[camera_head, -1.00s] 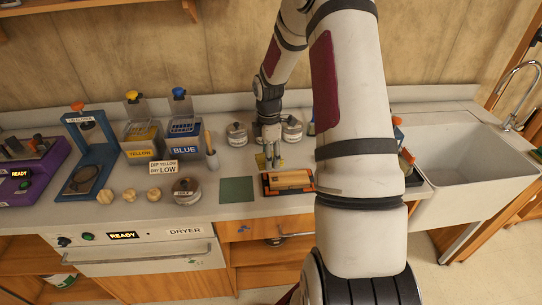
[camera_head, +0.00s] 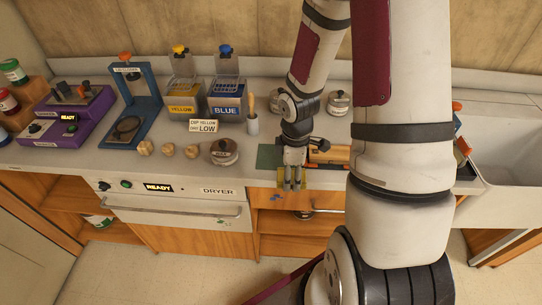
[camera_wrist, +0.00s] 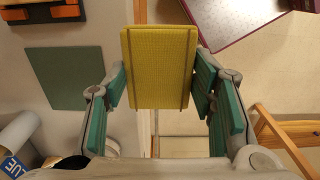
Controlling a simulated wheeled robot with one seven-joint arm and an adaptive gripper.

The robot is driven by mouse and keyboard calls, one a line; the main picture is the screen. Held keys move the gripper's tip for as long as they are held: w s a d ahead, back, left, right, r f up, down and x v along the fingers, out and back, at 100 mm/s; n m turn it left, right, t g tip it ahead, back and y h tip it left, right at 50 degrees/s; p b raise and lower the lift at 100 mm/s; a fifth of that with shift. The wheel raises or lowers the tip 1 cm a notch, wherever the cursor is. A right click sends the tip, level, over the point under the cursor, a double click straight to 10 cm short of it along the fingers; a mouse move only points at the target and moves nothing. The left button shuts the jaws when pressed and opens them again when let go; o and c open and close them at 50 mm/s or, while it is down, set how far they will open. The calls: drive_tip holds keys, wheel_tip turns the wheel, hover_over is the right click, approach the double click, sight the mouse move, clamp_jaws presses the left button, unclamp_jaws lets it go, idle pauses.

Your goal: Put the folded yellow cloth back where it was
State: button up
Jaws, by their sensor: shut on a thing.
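The folded yellow cloth (camera_wrist: 158,65) is a flat, stiff-looking rectangle in the wrist view. My gripper (camera_wrist: 160,92) is shut on it, one green-padded finger at each long side. In the head view my gripper (camera_head: 290,183) hangs at the counter's front edge, above the drawer front, with a little yellow of the cloth (camera_head: 282,178) showing around the fingers. The dark green mat (camera_head: 269,156) lies on the counter just behind my gripper and looks bare; it also shows in the wrist view (camera_wrist: 70,78), left of the cloth.
An orange-and-black tray (camera_head: 316,162) is right of the mat, partly behind my arm. Yellow (camera_head: 183,100) and blue (camera_head: 227,98) bins stand behind. The sink (camera_head: 497,150) is far right.

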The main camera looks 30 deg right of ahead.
drive_tip(key=shift+s+a+f, duration=0.1)
drive_tip(key=shift+s+a, duration=0.05)
drive_tip(key=shift+a, duration=0.15)
hover_over(272, 156)
drive_tip(key=shift+s+a+f, duration=0.15)
drive_tip(key=shift+s+f, duration=0.25)
drive_tip(key=shift+f, duration=0.3)
drive_tip(key=shift+w+f+p, duration=0.2)
drive_tip(key=shift+f+p, duration=0.1)
drive_tip(key=shift+f, duration=0.6)
drive_tip(key=shift+w+f+p, duration=0.15)
drive_tip(key=shift+f+p, duration=0.1)
drive_tip(key=shift+f, duration=0.65)
drive_tip(key=shift+f, duration=0.1)
drive_tip(key=o, duration=1.1)
